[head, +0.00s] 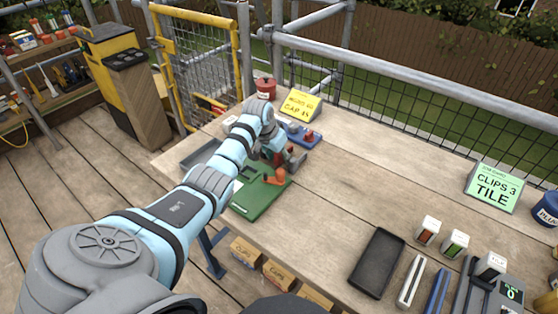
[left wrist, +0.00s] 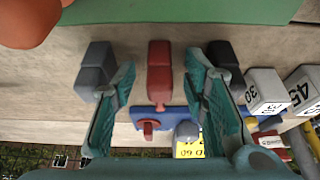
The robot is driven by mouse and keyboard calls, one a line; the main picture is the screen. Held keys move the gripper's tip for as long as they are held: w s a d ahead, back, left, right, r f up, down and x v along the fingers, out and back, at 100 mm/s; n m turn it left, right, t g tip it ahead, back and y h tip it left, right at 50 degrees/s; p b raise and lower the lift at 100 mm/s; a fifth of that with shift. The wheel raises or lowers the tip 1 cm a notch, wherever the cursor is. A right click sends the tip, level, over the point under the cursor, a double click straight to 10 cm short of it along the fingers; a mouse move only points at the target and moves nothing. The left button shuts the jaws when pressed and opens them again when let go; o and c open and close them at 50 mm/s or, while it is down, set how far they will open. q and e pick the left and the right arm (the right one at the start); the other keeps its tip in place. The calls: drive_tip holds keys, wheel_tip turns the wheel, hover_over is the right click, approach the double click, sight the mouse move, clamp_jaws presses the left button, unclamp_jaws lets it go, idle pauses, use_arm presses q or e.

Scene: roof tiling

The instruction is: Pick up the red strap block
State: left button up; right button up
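The red strap block (left wrist: 159,72) stands between a grey block (left wrist: 96,66) and a black block (left wrist: 223,60) in the left wrist view. My left gripper (left wrist: 161,64) is open, one finger on each side of the red block, with gaps to both. Its fingertips reach in between the red block and its neighbours. In the head view my left gripper (head: 288,160) is low at the table, beside the green mat (head: 258,198), and largely hides the blocks. My right gripper is not in view.
A blue plate with a red knob (left wrist: 150,124) and a grey knob lies close to the blocks. White blocks marked 30 (left wrist: 266,90) and 45 stand to the right in the wrist view. An orange object (head: 275,177) is on the mat. The table's middle (head: 345,180) is clear.

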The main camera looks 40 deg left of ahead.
use_arm(q)
drive_tip(key=shift+s+r, duration=0.1)
drive_tip(key=shift+r, duration=0.05)
drive_tip(key=shift+c, duration=1.3)
clamp_jaws()
